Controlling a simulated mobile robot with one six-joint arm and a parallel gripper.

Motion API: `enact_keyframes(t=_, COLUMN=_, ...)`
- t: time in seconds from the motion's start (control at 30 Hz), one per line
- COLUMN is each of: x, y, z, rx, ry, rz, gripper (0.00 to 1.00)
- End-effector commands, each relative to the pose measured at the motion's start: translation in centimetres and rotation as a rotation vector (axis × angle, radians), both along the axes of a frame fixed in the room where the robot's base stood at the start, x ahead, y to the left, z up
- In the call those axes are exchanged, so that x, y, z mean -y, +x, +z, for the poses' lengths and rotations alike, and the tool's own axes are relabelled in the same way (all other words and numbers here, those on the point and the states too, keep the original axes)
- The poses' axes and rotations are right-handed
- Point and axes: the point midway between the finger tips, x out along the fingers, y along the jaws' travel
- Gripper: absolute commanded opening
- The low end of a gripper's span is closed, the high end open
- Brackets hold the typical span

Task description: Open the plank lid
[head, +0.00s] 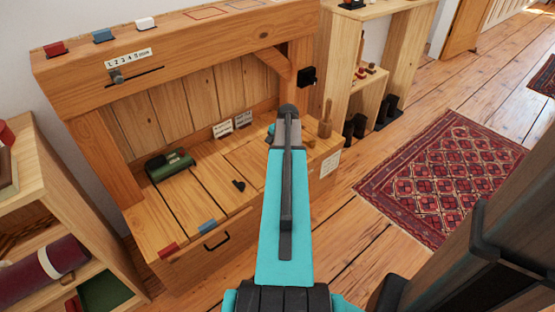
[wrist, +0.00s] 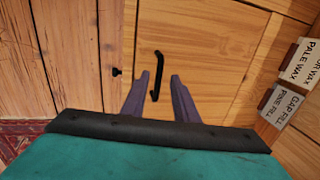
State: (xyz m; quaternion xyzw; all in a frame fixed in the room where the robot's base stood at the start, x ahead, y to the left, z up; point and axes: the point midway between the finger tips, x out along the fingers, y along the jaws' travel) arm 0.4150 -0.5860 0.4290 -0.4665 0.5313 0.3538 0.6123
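The bench top (head: 152,222) is made of light wooden planks parted by dark gaps. A small black fitting (head: 239,185) sits on one plank (head: 219,180), which looks like the lid and lies flat. In the wrist view a slim black bar handle (wrist: 157,66) stands on pale wood (wrist: 205,60); I cannot tell for sure whether it is the same fitting. My gripper (wrist: 158,86) is open and empty, its two dark fingers spread either side of the handle's lower end in the picture. Contact cannot be seen. In the head view my arm hides the gripper.
A green-and-black object (head: 170,166) lies on the bench top at left. Labelled cards (head: 222,130) stand at the back. Red (head: 168,250) and blue (head: 207,226) blocks and a black pull (head: 217,241) are at the front. A wooden peg (head: 325,121) stands at right.

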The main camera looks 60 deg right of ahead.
Motion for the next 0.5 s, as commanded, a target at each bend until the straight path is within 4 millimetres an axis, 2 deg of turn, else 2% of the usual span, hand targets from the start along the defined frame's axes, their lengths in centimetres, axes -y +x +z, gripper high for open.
enact_keyframes(t=0.03, x=0.01, y=-0.01, z=0.01, rx=0.000, ry=0.000, rz=0.000, gripper=0.19)
enact_keyframes(t=0.13, x=0.02, y=-0.01, z=0.02, rx=0.000, ry=0.000, rz=0.000, gripper=0.02)
enact_keyframes(t=0.17, x=0.02, y=0.01, z=0.02, rx=0.001, ry=0.000, rz=0.000, gripper=0.00)
enact_keyframes(t=0.5, x=0.10, y=0.20, z=0.11, rx=0.005, ry=-0.003, rz=0.000, gripper=0.00)
